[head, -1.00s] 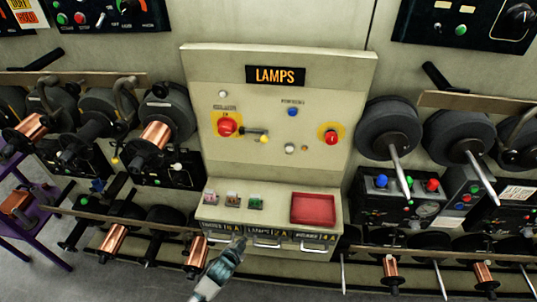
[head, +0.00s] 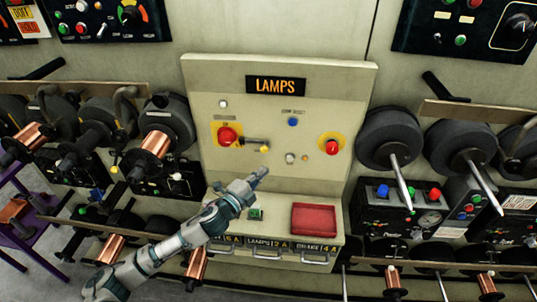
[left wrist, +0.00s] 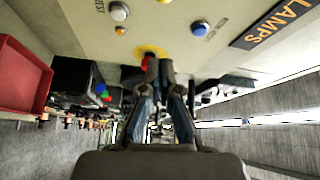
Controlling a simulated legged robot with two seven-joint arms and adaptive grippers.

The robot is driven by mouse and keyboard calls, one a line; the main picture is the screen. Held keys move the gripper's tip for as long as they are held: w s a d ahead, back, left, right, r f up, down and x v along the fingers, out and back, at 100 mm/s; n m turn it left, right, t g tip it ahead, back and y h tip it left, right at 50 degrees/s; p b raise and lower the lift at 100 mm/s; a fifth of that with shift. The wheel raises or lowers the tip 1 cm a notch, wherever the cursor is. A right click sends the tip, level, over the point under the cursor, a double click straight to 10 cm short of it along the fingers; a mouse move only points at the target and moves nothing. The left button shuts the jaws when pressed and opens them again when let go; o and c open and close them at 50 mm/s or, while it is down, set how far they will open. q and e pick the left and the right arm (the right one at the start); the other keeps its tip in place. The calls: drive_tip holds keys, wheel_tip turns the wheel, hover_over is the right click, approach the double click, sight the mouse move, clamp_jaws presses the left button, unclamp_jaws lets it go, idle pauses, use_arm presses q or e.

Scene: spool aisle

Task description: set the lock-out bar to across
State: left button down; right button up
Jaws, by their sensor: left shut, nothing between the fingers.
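On the LAMPS panel, a short dark bar (head: 252,143) with a yellow knob at its right end extends rightward from beside a red knob (head: 227,135) on a yellow plate. I take it for the lock-out bar; it lies nearly level, tilted slightly down to the right. My left gripper (head: 261,173) is shut and empty, in front of the panel below the yellow knob, apart from it in the picture. In the left wrist view its fingers (left wrist: 162,72) come together before another red knob's yellow plate. The bar cannot be made out there. My right gripper is out of view.
A blue button (head: 293,121), a white button (head: 290,158) and a right-hand red knob (head: 333,147) share the panel. A red tray (head: 314,219) and drawers sit below. Wire spools (head: 165,118) flank the left side, dark reels (head: 390,137) the right.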

use_arm(q)
drive_tip(key=f+p+x, duration=0.1)
drive_tip(key=x, duration=0.9)
drive_tip(key=shift+w+a+p, duration=0.2)
drive_tip(key=shift+a, duration=0.8)
drive_tip(key=shift+w+a+p, duration=0.2)
drive_tip(key=shift+a, duration=0.85)
drive_tip(key=a+p, duration=0.2)
drive_tip(key=a, duration=0.3)
drive_tip(key=shift+w+a, duration=0.1)
drive_tip(key=shift+a, duration=0.05)
drive_tip(key=shift+r+p, duration=0.1)
drive_tip(key=shift+p, duration=0.2)
